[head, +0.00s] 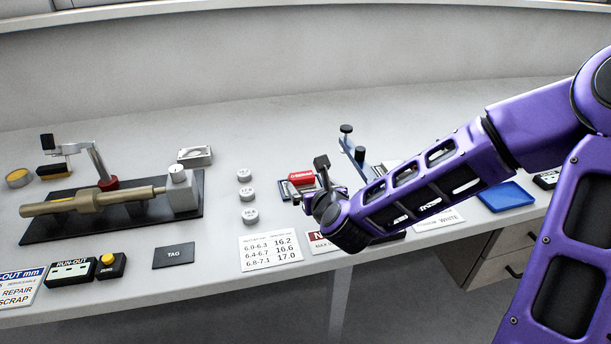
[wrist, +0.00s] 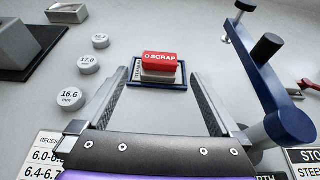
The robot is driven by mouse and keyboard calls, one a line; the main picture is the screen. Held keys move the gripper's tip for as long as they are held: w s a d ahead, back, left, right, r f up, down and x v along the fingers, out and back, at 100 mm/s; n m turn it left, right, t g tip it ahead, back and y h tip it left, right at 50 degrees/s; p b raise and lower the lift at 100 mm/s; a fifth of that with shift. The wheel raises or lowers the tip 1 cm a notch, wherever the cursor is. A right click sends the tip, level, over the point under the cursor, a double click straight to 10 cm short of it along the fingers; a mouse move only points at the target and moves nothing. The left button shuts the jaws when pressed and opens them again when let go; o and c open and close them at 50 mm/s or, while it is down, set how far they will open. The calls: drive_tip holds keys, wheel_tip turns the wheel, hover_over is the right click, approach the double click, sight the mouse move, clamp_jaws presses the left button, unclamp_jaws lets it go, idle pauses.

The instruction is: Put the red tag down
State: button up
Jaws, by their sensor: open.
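The red tag (wrist: 160,58), lettered SCRAP, sits on a light block in a small blue-edged tray (wrist: 139,82). In the head view the red tag (head: 301,177) shows just left of my wrist. My gripper (wrist: 165,72) is open, with one finger on each side of the tray in the wrist picture and a gap to the tag on both sides. I cannot tell its height over the tag. In the head view my gripper is largely hidden by my own wrist. A dark pad lettered TAG (head: 173,256) lies bare near the bench's front edge.
Several round weights (wrist: 88,64) stand left of my gripper. A blue arm fixture (wrist: 268,80) with dark knobs stands close on the right. A shaft on a dark base (head: 115,207) lies further left. A blue tray (head: 505,196) is at the right. The rear bench is clear.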

drive_tip(key=shift+v, duration=1.85)
